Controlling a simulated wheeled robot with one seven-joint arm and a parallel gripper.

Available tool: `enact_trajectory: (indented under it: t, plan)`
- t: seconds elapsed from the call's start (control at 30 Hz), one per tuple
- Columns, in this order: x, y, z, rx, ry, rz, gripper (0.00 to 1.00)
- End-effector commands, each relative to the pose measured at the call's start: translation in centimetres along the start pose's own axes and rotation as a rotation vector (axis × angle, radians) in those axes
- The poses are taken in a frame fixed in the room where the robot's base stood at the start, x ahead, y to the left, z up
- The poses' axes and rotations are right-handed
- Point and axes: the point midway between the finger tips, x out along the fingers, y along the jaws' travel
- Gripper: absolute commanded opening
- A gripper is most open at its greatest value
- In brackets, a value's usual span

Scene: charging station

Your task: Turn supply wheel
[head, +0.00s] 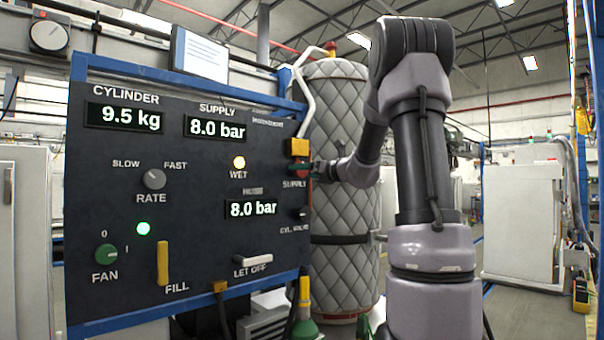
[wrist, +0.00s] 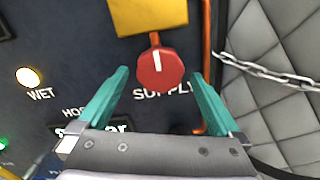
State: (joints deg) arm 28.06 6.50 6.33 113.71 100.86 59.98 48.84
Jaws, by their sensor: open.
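The supply wheel is a small red knob with a white mark (wrist: 159,70), above the SUPPLY label in the wrist view. My gripper (wrist: 160,85) is open, with one teal finger on each side of the wheel. There is a gap between each finger and the wheel, and I cannot tell the depth between them. The SUPPLY display (head: 217,128) reads 8.0 bar.
The dark panel (head: 200,215) holds a RATE knob (head: 154,179), a FAN knob (head: 106,254), a yellow FILL lever (head: 162,263) and a LET OFF lever (head: 253,260). A yellow block (wrist: 150,14) sits just above the wheel. A quilted tank (head: 340,120) with a chain (wrist: 268,72) stands close right.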

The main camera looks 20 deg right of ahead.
Motion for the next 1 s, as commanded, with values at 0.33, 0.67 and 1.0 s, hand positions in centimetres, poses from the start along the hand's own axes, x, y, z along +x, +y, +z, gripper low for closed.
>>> enact_trajectory:
  t: [0.33,0.67,1.0]
  plan:
    - [1.8,0.0,0.0,-0.001,0.000,0.000,1.00]
    - [1.7,0.0,0.0,-0.001,0.000,0.000,0.27]
    - [1.7,0.0,0.0,-0.039,0.000,0.000,0.17]
